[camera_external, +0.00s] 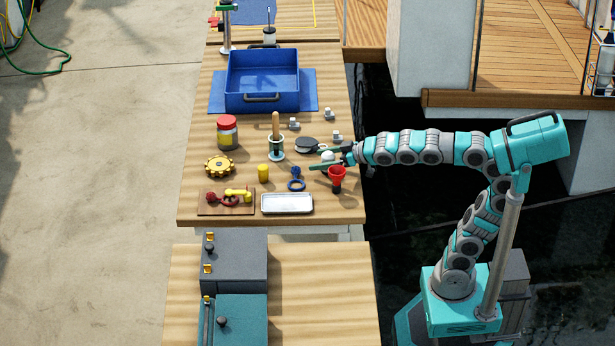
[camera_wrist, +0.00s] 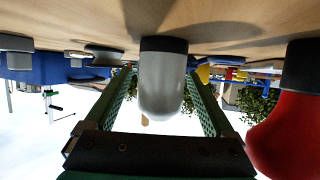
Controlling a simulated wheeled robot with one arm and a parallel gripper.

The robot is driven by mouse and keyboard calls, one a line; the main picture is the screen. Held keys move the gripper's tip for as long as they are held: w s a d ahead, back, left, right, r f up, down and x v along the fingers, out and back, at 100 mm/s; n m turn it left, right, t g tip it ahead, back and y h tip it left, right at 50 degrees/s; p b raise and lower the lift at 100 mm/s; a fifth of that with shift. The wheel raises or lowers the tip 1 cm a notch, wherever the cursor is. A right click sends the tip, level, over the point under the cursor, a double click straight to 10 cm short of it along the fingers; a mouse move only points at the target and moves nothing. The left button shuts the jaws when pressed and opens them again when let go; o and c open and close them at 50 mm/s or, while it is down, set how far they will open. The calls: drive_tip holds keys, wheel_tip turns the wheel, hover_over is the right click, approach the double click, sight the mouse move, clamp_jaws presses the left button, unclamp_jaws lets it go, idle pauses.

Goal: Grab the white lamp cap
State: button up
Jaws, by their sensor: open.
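The white lamp cap (camera_wrist: 162,88) stands in the middle of the wrist view, which is upside down. It is rounded at one end and has a dark band where it meets the wooden table. My gripper (camera_wrist: 160,100) is open, with one green finger on each side of the cap and a visible gap to each. In the external view, the cap (camera_external: 327,156) shows as a small white shape partly hidden by the fingers of my gripper (camera_external: 324,160), low over the table.
A dark round item (camera_external: 306,145), a blue ringed item (camera_external: 296,180) and a wooden-handled tool in a holder (camera_external: 276,135) are nearby. A metal tray (camera_external: 287,203) lies in front.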

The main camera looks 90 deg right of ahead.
drive_tip(key=shift+w+d+f, duration=0.1)
drive_tip(key=shift+w+f, duration=0.05)
drive_tip(key=shift+w, duration=0.15)
clamp_jaws()
idle(0.5)
